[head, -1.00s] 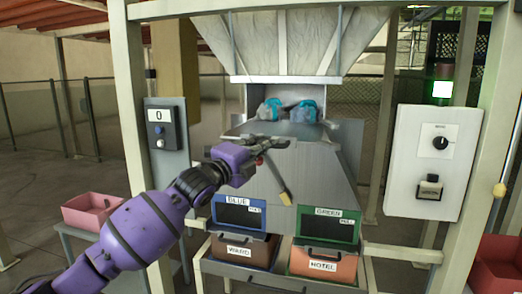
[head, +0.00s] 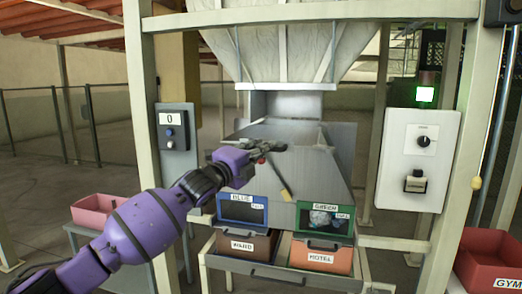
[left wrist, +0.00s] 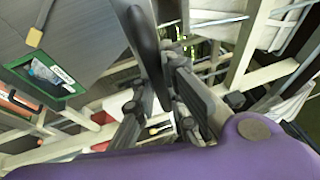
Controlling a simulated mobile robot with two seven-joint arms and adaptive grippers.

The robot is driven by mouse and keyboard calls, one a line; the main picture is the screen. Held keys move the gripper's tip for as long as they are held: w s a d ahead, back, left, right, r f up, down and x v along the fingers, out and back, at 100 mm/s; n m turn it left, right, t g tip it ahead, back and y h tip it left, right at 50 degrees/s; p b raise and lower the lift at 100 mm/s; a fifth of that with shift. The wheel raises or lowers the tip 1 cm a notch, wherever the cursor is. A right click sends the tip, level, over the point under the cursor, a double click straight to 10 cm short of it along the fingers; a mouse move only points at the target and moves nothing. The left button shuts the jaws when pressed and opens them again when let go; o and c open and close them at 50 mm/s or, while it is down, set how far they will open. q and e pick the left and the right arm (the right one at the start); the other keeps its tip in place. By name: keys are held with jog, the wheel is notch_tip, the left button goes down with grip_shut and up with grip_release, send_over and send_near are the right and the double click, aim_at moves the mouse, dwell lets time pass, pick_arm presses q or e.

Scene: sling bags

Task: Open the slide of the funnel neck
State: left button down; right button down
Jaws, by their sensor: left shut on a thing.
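The funnel neck (head: 287,105) is a grey metal box below the pale hopper; no bags show in its opening. Its slide is not clearly distinguishable. My purple left arm reaches in from the left, and its left gripper (head: 270,148) is at the upper face of the sloping grey chute (head: 318,165), below the neck. In the left wrist view the dark fingers (left wrist: 172,85) fill the middle. A yellow-tipped lever (head: 285,194) slants down the chute. My right gripper is not in view.
Below the chute, the blue-framed bin (head: 242,210) looks empty, and the green-framed bin (head: 325,219) shows a grey-teal bag behind its window. Brown (head: 245,245) and orange (head: 321,255) bins sit beneath. Control panels (head: 418,160) and frame posts flank the chute.

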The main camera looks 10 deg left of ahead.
pick_arm(q)
jog(key=c, duration=1.8)
grip_release()
jog(key=shift+o, duration=0.2)
jog(key=shift+s+a+f, duration=0.1)
jog(key=shift+s+a, duration=0.05)
jog(key=shift+s, duration=0.05)
jog(key=v, duration=1.1)
jog(key=shift+s, duration=0.25)
jog(key=shift+a, duration=0.1)
